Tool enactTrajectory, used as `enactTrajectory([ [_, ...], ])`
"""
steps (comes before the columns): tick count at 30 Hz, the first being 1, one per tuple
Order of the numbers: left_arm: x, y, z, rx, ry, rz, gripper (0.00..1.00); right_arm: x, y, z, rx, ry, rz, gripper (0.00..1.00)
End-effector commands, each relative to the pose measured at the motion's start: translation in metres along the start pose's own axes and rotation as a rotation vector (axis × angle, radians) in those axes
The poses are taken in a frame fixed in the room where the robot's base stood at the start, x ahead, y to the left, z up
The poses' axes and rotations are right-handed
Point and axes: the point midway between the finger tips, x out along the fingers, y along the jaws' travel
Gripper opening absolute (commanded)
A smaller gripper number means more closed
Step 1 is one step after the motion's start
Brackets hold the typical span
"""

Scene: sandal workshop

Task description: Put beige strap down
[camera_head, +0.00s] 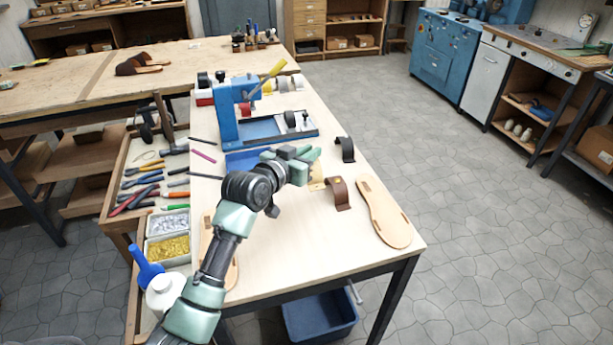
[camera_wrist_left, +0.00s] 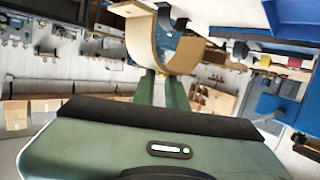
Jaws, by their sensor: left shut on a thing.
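My left gripper (camera_head: 308,163) is over the light wooden worktable (camera_head: 290,255) and is shut on the beige strap. In the head view only a small part of the beige strap (camera_head: 317,184) shows below the fingers; the gripper hides the rest. In the left wrist view the beige strap (camera_wrist_left: 142,42) is a curved band at the tips of my green fingers (camera_wrist_left: 160,90). I cannot tell if it touches the table. A brown strap (camera_head: 338,193) and a black strap (camera_head: 345,149) stand to its right. My right gripper is not in view.
A tan sole (camera_head: 384,212) lies near the right edge. Another sole (camera_head: 233,272) is partly behind my left arm. A blue press (camera_head: 228,112) and a blue tray (camera_head: 245,162) stand farther back. Tools and bead-like boxes (camera_head: 168,248) line the left side. The front middle is clear.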

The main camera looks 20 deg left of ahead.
Motion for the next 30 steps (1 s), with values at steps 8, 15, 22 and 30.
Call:
enactTrajectory([
  [8, 0.011, -0.003, 0.046, 0.0, -0.001, 0.0, 0.0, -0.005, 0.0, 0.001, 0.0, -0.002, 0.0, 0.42],
  [15, 0.018, -0.004, 0.075, -0.001, -0.003, 0.0, 0.0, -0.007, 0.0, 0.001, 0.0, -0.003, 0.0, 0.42],
  [22, 0.022, -0.006, 0.091, 0.001, 0.002, -0.001, 0.0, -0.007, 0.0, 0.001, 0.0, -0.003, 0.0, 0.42],
  [30, 0.022, -0.006, 0.091, 0.001, 0.001, -0.001, 0.35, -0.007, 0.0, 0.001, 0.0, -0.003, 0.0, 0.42],
])
